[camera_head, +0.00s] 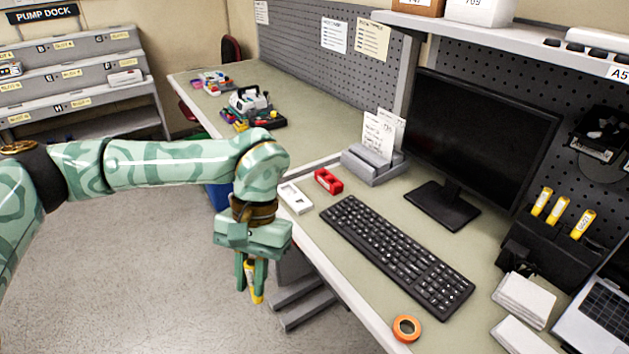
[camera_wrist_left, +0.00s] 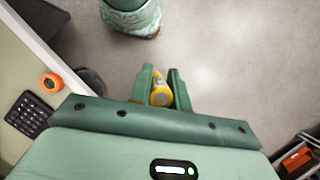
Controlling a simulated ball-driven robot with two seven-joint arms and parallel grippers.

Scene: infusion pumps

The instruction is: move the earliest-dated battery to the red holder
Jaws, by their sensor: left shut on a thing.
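My left gripper (camera_head: 251,275) is shut on a yellow battery (camera_head: 256,296), which hangs below the fingers over the floor, off the table's front edge. The battery also shows between the fingers in the left wrist view (camera_wrist_left: 161,96). Its date cannot be read. The red holder (camera_head: 328,181) lies on the table, above and to the right of the gripper in the head view, beside a white holder (camera_head: 294,198). Several other yellow batteries (camera_head: 558,211) stand in a black rack (camera_head: 545,250) at the right. My right gripper is not in view.
A black keyboard (camera_head: 396,253) and an orange tape roll (camera_head: 406,328) lie along the front of the table. A grey card stand (camera_head: 372,165) is behind the red holder, and a monitor (camera_head: 480,140) stands farther right. The pump dock shelves (camera_head: 75,80) are at the far left.

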